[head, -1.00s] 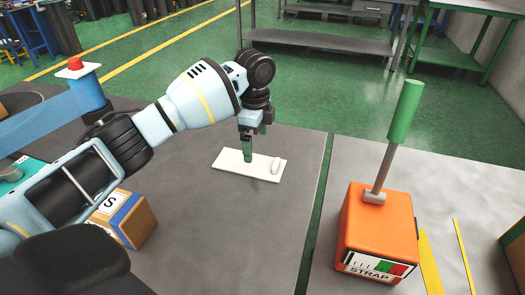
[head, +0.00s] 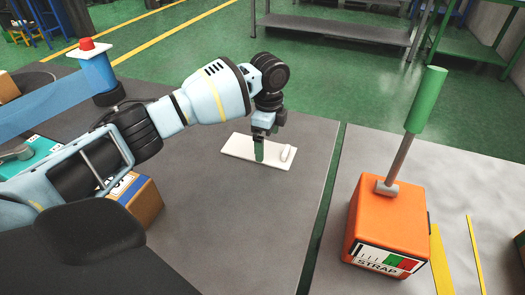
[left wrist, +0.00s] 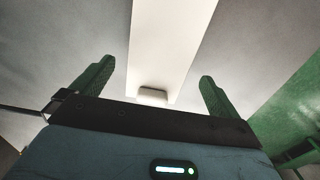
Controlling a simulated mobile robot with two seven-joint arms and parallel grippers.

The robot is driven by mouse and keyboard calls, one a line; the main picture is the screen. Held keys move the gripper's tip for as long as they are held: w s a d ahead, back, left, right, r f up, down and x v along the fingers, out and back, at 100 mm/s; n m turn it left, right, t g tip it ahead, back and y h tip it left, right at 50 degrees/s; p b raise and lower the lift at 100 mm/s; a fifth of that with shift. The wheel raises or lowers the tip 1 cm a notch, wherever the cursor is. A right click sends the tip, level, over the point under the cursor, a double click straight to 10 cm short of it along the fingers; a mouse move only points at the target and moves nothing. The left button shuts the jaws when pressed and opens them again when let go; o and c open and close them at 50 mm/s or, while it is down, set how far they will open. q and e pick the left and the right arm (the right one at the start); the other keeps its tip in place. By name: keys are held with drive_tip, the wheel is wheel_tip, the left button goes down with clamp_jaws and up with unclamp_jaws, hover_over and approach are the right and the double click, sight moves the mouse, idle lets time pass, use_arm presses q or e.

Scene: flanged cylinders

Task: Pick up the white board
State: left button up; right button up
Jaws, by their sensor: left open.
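The white board (head: 238,146) lies flat on the grey table, with a raised white block (head: 287,153) near its right end. My left gripper (head: 260,151) points down over the middle of the board, its dark green finger overlapping the board in the head view. Whether it touches the board is unclear. In the left wrist view, the left gripper (left wrist: 155,71) is open, with one green finger on each side of the white board (left wrist: 172,40) and nothing clamped. The block (left wrist: 152,96) shows between the fingers there. My right gripper is not in view.
An orange box labelled STRAP (head: 385,225) with a green-handled lever stands on the table to the right, across a narrow gap. A cardboard box (head: 146,204) sits beneath my left arm. The grey table (head: 230,235) in front of the board is clear.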

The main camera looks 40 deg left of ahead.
use_arm(q)
drive_tip(key=shift+f, duration=1.25)
drive_tip(key=shift+c, duration=0.4)
drive_tip(key=c, duration=0.8)
drive_tip(key=shift+r, duration=0.1)
drive_tip(key=shift+r, duration=0.55)
wheel_tip(320, 180, up, 2)
drive_tip(key=shift+r, duration=0.1)
drive_tip(key=s+d, duration=0.2)
drive_tip(key=d, duration=0.2)
drive_tip(key=s+d+r+p, duration=0.1)
drive_tip(key=s+d, duration=0.2)
drive_tip(key=d, duration=0.2)
drive_tip(key=s+d+p, duration=0.1)
drive_tip(key=s+d, duration=0.1)
drive_tip(key=d, duration=0.3)
drive_tip(key=shift+s+d+r, duration=0.1)
drive_tip(key=shift+s+r, duration=0.15)
drive_tip(key=shift+s, duration=0.05)
